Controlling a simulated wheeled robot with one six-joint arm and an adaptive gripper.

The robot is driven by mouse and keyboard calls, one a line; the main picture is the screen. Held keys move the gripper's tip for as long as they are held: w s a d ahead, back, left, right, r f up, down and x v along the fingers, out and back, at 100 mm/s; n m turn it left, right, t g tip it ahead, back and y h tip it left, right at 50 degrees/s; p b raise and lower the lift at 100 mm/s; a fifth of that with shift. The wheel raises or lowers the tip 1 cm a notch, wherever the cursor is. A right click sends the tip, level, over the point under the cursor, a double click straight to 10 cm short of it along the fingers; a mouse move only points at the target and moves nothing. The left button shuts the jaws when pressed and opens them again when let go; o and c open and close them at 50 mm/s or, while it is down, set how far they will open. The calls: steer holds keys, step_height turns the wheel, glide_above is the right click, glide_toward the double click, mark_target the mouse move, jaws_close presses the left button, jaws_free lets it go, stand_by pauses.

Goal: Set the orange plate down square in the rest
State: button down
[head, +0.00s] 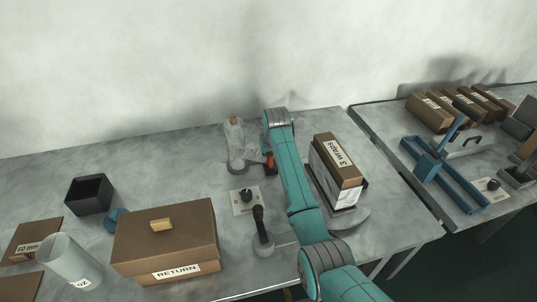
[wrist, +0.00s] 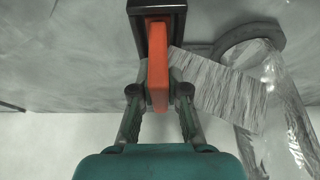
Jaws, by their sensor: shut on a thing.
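The orange plate (wrist: 158,68) stands on edge between the two fingers of my gripper (wrist: 159,92), which is shut on it in the wrist view. The plate's far end reaches into the outline of a dark, open-sided rest (wrist: 136,20) at the top of that view. Whether the plate touches the rest's floor or is still above it, I cannot tell. It looks roughly in line with the rest's walls. In the head view, a small orange-red patch, probably the plate (head: 270,163), shows beside my arm. My arm hides the gripper and the rest there.
A box marked "3 wraps" (head: 334,160) is right of my arm. A knob panel (head: 245,201) and a RETURN box (head: 165,240) are nearer.

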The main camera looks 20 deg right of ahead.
steer(key=shift+s+f, duration=0.1)
steer(key=shift+f, duration=0.15)
steer(key=c, duration=1.1)
jaws_free()
steer(key=shift+r, duration=0.1)
steer(key=v, duration=1.1)
steer(key=shift+r, duration=0.45)
steer(key=shift+s, duration=0.1)
